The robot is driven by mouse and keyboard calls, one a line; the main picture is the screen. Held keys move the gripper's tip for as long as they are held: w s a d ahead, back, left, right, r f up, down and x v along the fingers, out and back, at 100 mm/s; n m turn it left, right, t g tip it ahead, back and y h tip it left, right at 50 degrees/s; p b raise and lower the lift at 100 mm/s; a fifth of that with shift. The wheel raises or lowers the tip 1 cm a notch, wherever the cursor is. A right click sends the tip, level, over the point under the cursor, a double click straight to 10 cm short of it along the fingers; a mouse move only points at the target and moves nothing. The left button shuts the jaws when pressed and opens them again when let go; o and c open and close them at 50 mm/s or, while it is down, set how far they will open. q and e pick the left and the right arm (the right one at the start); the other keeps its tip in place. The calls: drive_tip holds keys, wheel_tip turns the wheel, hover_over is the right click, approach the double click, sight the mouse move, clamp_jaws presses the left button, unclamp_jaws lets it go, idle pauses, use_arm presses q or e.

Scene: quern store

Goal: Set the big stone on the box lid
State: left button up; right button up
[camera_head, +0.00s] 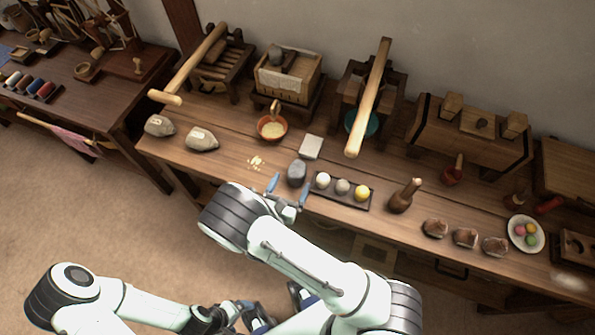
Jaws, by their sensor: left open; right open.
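A dark grey rounded stone (297,173), likely the big stone, stands on the long bench near its front edge. My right gripper (288,187) is open at that edge, its blue fingers spread on either side of the stone's near part. I cannot tell whether they touch it. A light wooden box (288,85) stands at the back of the bench with pale cloth over its front. Its lid (294,68) sits within the top and bears a grey lump (275,54) and a dark bar. My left gripper (279,306) is open and empty, low in front of the bench.
A dark tray (341,199) with three balls is close right of the stone. A pale square block (311,147) and orange bowl (272,127) lie between stone and box. A long wooden handle (370,100) leans out right of the box. Two grey stones (201,139) lie left.

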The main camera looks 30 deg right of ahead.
sight(297, 170)
drive_tip(key=shift+p+x, duration=0.4)
drive_tip(key=shift+x, duration=2.75)
drive_tip(key=shift+r, duration=0.15)
clamp_jaws()
